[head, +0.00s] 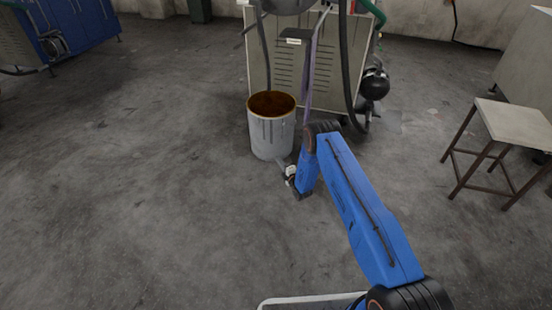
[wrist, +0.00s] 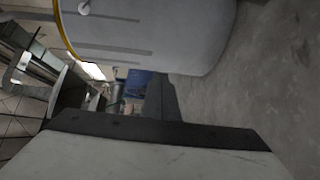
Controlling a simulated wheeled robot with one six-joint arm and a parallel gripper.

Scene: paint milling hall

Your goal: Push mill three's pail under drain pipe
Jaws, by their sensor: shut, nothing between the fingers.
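The grey pail (head: 272,138) stands upright on the floor in front of the cream mill cabinet (head: 277,62). Its rim is tan, its inside is brown, and dark drips run down its side. A dark pipe (head: 264,55) comes down the front of the mill to behind the pail's rim; I cannot tell where its end lies. My gripper (head: 282,168) is shut and empty, low by the pail's lower right side. In the wrist view the pail's wall (wrist: 150,32) fills the top, close to my gripper (wrist: 160,88). I cannot tell whether they touch.
A stool (head: 517,122) stands at the right. A dark hose (head: 346,70) and a round black motor (head: 375,83) are at the mill's right side. A blue machine (head: 82,25) stands far left. The floor left of the pail (head: 140,140) is clear.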

